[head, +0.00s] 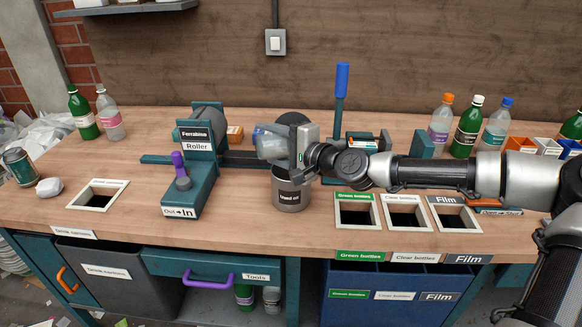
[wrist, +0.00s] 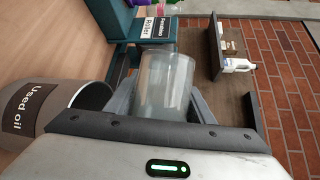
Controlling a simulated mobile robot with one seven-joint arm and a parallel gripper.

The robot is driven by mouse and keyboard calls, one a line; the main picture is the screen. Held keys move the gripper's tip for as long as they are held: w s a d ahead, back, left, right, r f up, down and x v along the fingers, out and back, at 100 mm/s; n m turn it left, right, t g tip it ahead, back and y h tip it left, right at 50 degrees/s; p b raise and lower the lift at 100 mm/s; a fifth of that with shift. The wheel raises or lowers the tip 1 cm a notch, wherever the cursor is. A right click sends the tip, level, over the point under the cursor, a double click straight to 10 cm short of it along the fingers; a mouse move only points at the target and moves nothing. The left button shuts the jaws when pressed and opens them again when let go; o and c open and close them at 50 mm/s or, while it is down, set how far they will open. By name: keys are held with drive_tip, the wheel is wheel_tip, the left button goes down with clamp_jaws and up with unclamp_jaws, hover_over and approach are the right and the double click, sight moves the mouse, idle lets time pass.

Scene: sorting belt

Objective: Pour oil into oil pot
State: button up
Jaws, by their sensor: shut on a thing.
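The oil pot is a grey cylindrical can (head: 290,195) with a dark label, standing on the bench near the middle. In the wrist view the pot (wrist: 78,92) is at the left, its label reads "Used oil" and its open mouth shows. My gripper (head: 287,143) is above the pot and shut on a clear, greyish container (head: 268,144). The container is tilted well over to the left in the head view. In the wrist view the container (wrist: 165,88) sits between the fingers. I cannot make out any oil or a stream.
A teal roller machine (head: 195,165) stands left of the pot, with a blue-handled lever (head: 341,85) behind. Labelled bench openings (head: 405,213) lie to the right, another (head: 98,195) far left. Bottles (head: 467,128) stand at the back right. Bare bench shows in front of the roller.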

drive_tip(key=shift+d+r+m+y, duration=0.2)
drive_tip(key=shift+m+y, duration=0.1)
drive_tip(key=shift+m, duration=0.1)
drive_tip(key=shift+w, duration=0.1)
drive_tip(key=shift+w+d+r+m+t+y+b, duration=0.15)
drive_tip(key=shift+d+r+m+t+y+b, duration=0.15)
drive_tip(key=shift+m+b, duration=0.45)
drive_tip(key=r+m, duration=0.1)
drive_tip(key=m, duration=0.1)
drive_tip(key=d+r+m+t+y+b, duration=0.1)
drive_tip(key=m, duration=0.1)
drive_tip(key=w+d+r+m+t, duration=0.1)
drive_tip(key=m, duration=0.1)
drive_tip(key=shift+d+y+b, duration=0.1)
drive_tip(key=shift+y+b, duration=0.2)
drive_tip(key=shift+b, duration=0.1)
drive_tip(key=shift+f, duration=0.1)
